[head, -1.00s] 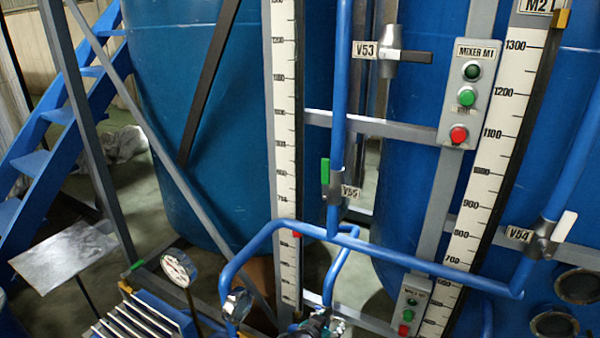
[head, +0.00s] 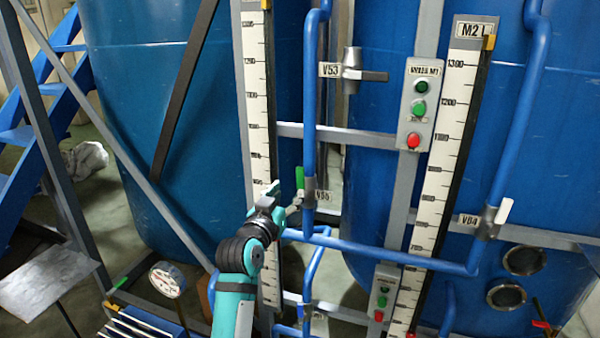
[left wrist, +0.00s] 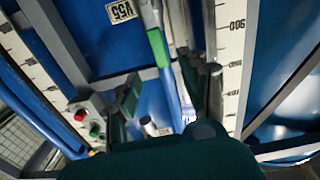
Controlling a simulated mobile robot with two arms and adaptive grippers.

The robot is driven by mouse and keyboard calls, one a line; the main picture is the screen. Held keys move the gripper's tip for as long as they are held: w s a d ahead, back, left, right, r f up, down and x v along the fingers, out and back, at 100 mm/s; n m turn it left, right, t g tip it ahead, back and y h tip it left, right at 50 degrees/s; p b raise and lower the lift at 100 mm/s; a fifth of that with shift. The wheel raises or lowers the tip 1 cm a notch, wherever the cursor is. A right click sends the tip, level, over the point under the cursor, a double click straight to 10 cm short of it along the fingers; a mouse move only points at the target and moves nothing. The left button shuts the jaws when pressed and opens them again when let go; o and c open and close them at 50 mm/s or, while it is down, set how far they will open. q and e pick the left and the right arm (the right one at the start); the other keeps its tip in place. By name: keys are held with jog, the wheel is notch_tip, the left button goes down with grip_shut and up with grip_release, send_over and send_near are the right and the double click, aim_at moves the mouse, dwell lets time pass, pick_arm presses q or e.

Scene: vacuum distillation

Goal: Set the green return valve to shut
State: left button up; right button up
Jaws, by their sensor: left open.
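The valve marked V55 has a green handle (head: 299,178) that stands upright, along the vertical blue pipe. Its grey body (head: 309,191) sits on that pipe, and its label (head: 322,196) is to the right. My left gripper (head: 285,197) is open, just below and left of the handle in the head view. In the left wrist view the green handle (left wrist: 157,47) shows beyond and between the spread fingers (left wrist: 171,92), with the V55 label (left wrist: 121,11) at its upper left. I see no contact with the handle. My right gripper is out of view.
Level scales (head: 256,100) stand left of the pipe and at the right (head: 437,170). Valve V53 (head: 352,70) is above and V54 (head: 489,222) at the right. A button box (head: 420,103) is on a post. Another small green handle (head: 121,283) is near the gauge (head: 168,279).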

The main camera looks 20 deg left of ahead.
aim_at(300, 177)
pick_arm(q)
jog(key=w+p, duration=0.2)
jog(key=w, duration=0.8)
jog(key=shift+w+d, duration=0.1)
jog(key=shift+d, duration=0.05)
grip_shut()
